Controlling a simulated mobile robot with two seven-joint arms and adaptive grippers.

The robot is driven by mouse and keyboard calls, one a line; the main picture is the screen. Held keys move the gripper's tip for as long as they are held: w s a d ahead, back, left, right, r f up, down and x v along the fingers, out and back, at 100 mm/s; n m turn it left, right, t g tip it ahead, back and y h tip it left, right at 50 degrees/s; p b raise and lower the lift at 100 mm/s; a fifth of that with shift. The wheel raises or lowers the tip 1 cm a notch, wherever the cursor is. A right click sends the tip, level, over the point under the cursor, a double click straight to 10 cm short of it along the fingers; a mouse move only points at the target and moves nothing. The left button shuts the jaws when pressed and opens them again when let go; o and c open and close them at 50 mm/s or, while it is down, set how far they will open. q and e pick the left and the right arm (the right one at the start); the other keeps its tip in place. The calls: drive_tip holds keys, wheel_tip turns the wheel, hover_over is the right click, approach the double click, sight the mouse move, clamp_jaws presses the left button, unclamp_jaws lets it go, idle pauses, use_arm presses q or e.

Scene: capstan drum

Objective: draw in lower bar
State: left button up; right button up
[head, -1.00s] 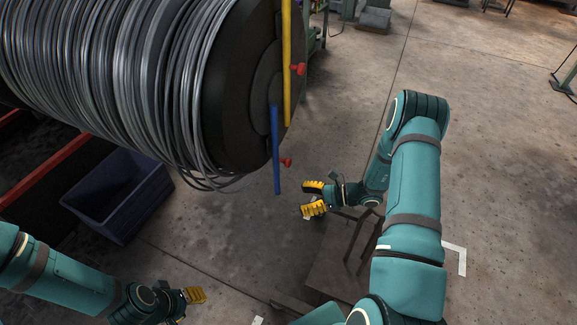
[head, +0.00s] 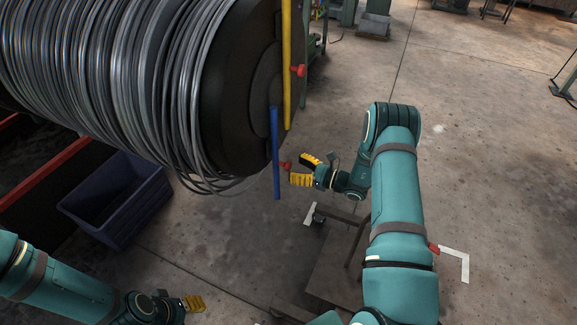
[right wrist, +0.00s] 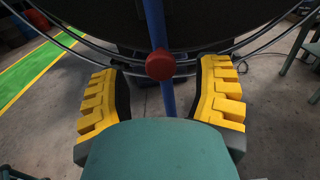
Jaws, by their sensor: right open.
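The blue bar (head: 276,150) is the lower of two bars on the end face of the wire-wound drum (head: 230,95). It hangs almost upright, its lower end past the drum's rim. Its red knob (head: 286,165) sticks out toward my right gripper (head: 301,170), which is open beside it. In the right wrist view the red knob (right wrist: 160,66) lies centred between the spread yellow fingers, with the blue bar (right wrist: 155,22) behind it. I see no finger contact with the knob. My left gripper (head: 194,303) is low at left, away from the drum; only one yellow finger shows clearly.
A yellow bar (head: 287,70) with another red knob (head: 298,71) stands above the blue one. Loose wire loops (head: 215,186) hang below the drum. A dark blue crate (head: 115,200) stands at left. The floor at right is open.

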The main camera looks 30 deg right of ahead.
drive_tip(key=shift+x, duration=1.65)
clamp_jaws()
wheel_tip(320, 180, up, 11)
drive_tip(key=p, duration=0.5)
wheel_tip(320, 180, up, 7)
drive_tip(key=p, duration=0.3)
hover_over(290, 165)
drive_tip(key=w, duration=0.1)
drive_tip(key=shift+a+r, duration=0.1)
drive_tip(key=shift+r, duration=0.4)
unclamp_jaws()
drive_tip(key=shift+f, duration=0.1)
